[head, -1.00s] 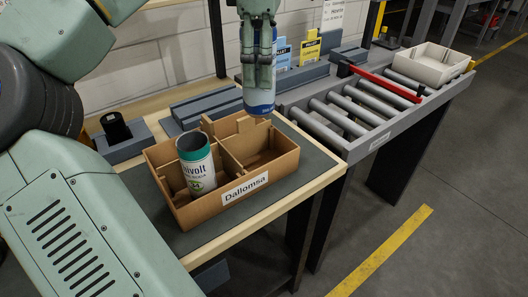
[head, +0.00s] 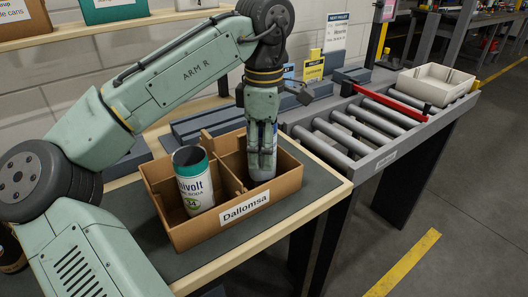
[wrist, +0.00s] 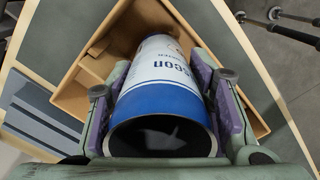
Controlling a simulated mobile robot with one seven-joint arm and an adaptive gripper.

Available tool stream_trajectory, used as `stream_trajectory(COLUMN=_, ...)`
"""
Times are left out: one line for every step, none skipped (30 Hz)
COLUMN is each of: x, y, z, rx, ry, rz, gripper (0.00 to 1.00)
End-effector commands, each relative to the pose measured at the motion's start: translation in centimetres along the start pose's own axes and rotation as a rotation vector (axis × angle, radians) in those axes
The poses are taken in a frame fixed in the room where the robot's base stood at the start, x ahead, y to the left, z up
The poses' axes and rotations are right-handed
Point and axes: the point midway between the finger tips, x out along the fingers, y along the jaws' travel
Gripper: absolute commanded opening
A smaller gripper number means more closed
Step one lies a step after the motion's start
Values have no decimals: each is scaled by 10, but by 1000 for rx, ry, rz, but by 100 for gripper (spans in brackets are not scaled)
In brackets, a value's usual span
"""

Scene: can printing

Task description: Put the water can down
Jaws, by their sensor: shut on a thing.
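The water can (wrist: 163,85), white with a blue band and an open rim, is between the fingers of my gripper (wrist: 165,105) in the wrist view. In the head view my gripper (head: 262,165) points down into the right part of the cardboard box (head: 223,214) labelled Dallomsa. The gripper is shut on the can and hides most of it there. The can's lower end is inside the box; I cannot tell whether it touches the bottom. A white and green soda can (head: 194,188) stands in the box's left part, behind a divider.
The box sits on a grey mat (head: 315,178) on a wooden bench. A roller conveyor (head: 350,135) with a red bar (head: 391,102) and a pale tray (head: 437,85) stands to the right. Grey blocks lie behind the box.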

Motion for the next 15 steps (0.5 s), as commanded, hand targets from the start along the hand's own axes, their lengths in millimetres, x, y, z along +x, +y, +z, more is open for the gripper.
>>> stream_trajectory(x=6, y=-1, z=0, rx=0, ry=0, rz=-1, gripper=36)
stream_trajectory(x=10, y=-1, z=0, rx=0, ry=-1, rz=-1, gripper=36)
stream_trajectory(x=13, y=-1, z=0, rx=0, ry=-1, rz=0, gripper=36)
stream_trajectory(x=14, y=0, z=0, rx=0, ry=-1, rz=0, gripper=36)
stream_trajectory(x=15, y=0, z=0, rx=0, ry=-1, rz=1, gripper=36)
stream_trajectory(x=16, y=0, z=0, rx=0, ry=-1, rz=1, gripper=36)
stream_trajectory(x=16, y=0, z=0, rx=0, ry=-1, rz=1, gripper=36)
stream_trajectory(x=16, y=0, z=0, rx=0, ry=-1, rz=1, gripper=36)
stream_trajectory(x=15, y=0, z=0, rx=0, ry=-1, rz=1, gripper=36)
stream_trajectory(x=15, y=0, z=0, rx=0, ry=-1, rz=1, gripper=36)
stream_trajectory(x=15, y=0, z=0, rx=0, ry=-1, rz=1, gripper=36)
stream_trajectory(x=16, y=0, z=0, rx=0, ry=-1, rz=1, gripper=36)
stream_trajectory(x=16, y=0, z=0, rx=1, ry=-1, rz=1, gripper=36)
stream_trajectory(x=18, y=0, z=0, rx=1, ry=-1, rz=0, gripper=36)
stream_trajectory(x=19, y=0, z=0, rx=1, ry=-1, rz=0, gripper=36)
